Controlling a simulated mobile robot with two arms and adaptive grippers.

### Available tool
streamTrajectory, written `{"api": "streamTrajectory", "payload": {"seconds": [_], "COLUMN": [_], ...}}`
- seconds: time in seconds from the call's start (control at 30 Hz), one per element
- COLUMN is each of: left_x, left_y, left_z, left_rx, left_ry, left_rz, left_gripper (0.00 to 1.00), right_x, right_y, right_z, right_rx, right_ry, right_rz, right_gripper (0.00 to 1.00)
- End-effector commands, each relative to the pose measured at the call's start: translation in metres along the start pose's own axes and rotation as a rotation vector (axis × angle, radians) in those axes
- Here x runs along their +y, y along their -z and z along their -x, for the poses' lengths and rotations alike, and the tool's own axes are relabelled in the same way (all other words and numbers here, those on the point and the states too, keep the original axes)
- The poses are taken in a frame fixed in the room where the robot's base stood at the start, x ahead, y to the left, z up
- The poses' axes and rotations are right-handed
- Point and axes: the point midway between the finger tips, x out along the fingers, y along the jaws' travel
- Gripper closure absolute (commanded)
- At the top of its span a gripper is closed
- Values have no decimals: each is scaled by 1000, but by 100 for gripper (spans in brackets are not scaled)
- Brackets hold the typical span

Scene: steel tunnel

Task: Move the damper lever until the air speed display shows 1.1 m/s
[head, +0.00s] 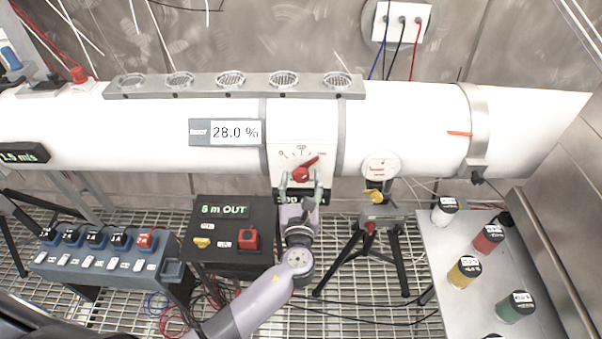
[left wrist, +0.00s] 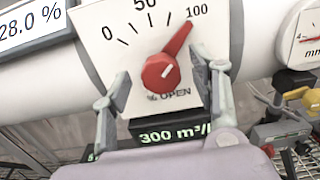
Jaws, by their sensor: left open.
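The damper lever is a red knob with a pointer (head: 303,171) on a white dial plate (head: 288,146) on the white duct. In the left wrist view the lever (left wrist: 161,71) points up and right, close to the 100 mark of the "% OPEN" scale. The air speed display (head: 22,155) at the far left, cut by the frame edge, seems to read 1.9 m/s; its first digits are hard to read. My left gripper (head: 300,186) is open, its fingers on either side below the knob, apparently not touching it; it also shows in the left wrist view (left wrist: 163,92). My right gripper is out of view.
A 28.0 % display (head: 235,132) sits left of the dial, and a 300 m³/h display (left wrist: 175,134) below it. A round gauge (head: 381,167) and tripod (head: 372,240) stand to the right. A black "OUT" box (head: 225,262) is left of my arm. Jars stand on a tray (head: 440,268).

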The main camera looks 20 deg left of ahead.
Motion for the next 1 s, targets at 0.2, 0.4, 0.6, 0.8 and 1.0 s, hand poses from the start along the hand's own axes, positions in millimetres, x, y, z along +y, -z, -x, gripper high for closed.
{"api": "streamTrajectory", "payload": {"seconds": [0.2,0.4,0.6,0.8,1.0], "left_x": [0,0,0,0,0], "left_y": [0,0,0,0,0], "left_z": [-16,-17,-16,-16,-16], "left_rx": [1,1,1,1,1], "left_ry": [0,0,0,0,0], "left_rz": [0,1,1,0,0], "left_gripper": [45,45,53,67,80], "right_x": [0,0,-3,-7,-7], "right_y": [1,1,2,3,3], "right_z": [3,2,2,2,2], "right_rx": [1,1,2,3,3], "right_ry": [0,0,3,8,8], "right_rz": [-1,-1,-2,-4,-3], "right_gripper": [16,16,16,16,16]}}
